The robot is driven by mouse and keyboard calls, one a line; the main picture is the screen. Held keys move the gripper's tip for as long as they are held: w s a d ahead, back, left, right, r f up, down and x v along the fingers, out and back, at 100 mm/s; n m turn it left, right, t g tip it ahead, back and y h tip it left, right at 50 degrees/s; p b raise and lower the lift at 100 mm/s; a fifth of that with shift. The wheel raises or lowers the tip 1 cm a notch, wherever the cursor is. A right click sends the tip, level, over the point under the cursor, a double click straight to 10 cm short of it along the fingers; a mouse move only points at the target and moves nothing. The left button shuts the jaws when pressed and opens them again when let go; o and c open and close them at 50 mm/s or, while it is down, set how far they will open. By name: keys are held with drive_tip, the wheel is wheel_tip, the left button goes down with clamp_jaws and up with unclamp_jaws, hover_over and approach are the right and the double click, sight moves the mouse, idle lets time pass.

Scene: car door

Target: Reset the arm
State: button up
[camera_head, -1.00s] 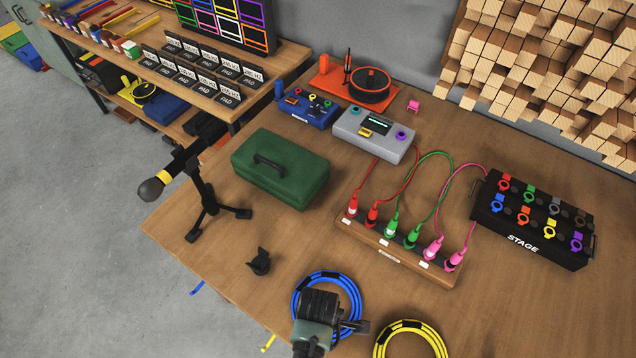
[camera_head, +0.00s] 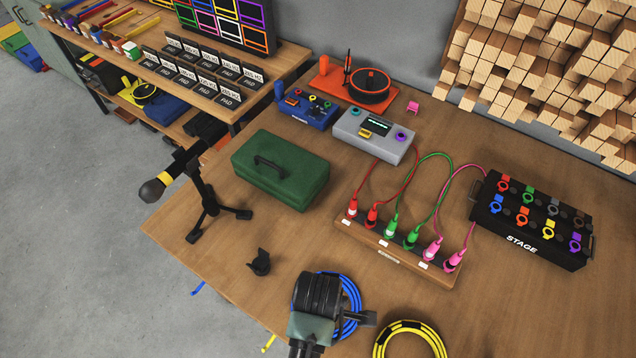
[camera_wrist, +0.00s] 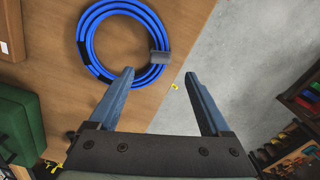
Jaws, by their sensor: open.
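My gripper shows in the wrist view (camera_wrist: 160,100) with its two fingers spread wide and nothing between them. In the head view, my arm's end (camera_head: 318,305) is at the bottom centre, above the table's front edge, and its fingertips cannot be made out there. It covers part of a coiled blue cable (camera_head: 352,300) on the table. In the wrist view the blue coil (camera_wrist: 84,42) lies beyond the left finger, apart from it.
A yellow cable coil (camera_head: 410,325) lies to the right. A black clip (camera_head: 260,262), a microphone on a stand (camera_head: 205,195) and a green case (camera_head: 280,170) are to the left. A patch strip with plugged cables (camera_head: 390,250) and a black stage box (camera_head: 530,220) stand behind.

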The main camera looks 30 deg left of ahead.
wheel_tip(320, 180, up, 5)
drive_tip(key=shift+f, duration=0.1)
idle(0.4)
